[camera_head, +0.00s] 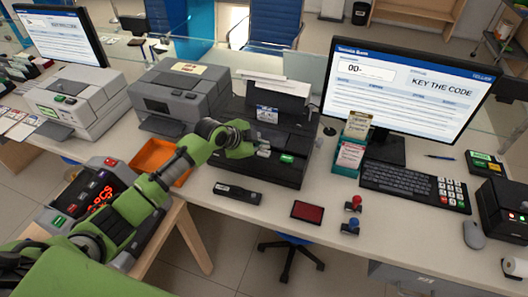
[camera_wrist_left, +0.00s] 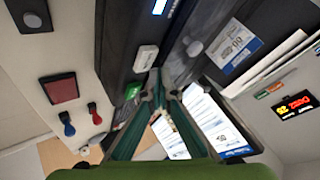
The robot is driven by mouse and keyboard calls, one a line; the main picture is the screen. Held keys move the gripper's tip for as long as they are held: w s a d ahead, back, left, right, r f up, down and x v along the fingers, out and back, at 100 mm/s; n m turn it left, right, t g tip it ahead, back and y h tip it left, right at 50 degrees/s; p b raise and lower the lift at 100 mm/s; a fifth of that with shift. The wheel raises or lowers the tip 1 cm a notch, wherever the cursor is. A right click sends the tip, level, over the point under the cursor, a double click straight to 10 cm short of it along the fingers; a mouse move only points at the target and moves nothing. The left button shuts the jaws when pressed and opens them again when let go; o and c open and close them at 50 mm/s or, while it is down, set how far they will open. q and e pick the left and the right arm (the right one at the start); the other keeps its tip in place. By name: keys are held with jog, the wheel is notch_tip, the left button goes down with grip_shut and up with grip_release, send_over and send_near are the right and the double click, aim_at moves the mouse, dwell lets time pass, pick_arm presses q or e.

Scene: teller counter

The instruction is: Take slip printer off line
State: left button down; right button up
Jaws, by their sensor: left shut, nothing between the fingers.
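A black slip printer (camera_head: 297,140) with white paper (camera_head: 278,86) in its top stands mid-counter. In the left wrist view the fingertips (camera_wrist_left: 159,76) are close to a pale grey key (camera_wrist_left: 146,58) and the green button (camera_wrist_left: 132,91). The gripper hides part of the panel. My right gripper is not in view.
A grey printer (camera_head: 182,95) stands to the left, with an orange tray (camera_head: 160,160) in front. A black stapler-like object (camera_head: 237,193), a red ink pad (camera_head: 307,211) and two stamps (camera_head: 352,215) lie in front. A card holder (camera_head: 349,157), monitor (camera_head: 405,85) and keyboard (camera_head: 415,186) are right.

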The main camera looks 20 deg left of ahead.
aim_at(263, 153)
pick_arm(q)
jog(key=shift+f, duration=0.1)
dwell(0.3)
jog(key=shift+f, duration=0.3)
jog(key=shift+f+b, duration=0.5)
jog(key=shift+b, duration=0.05)
dwell(0.6)
dwell(0.3)
jog(key=shift+r+p, duration=0.85)
jog(key=shift+r, duration=0.05)
jog(key=shift+r, duration=0.1)
notch_tip(263, 153, up, 5)
jog(key=p, duration=0.4)
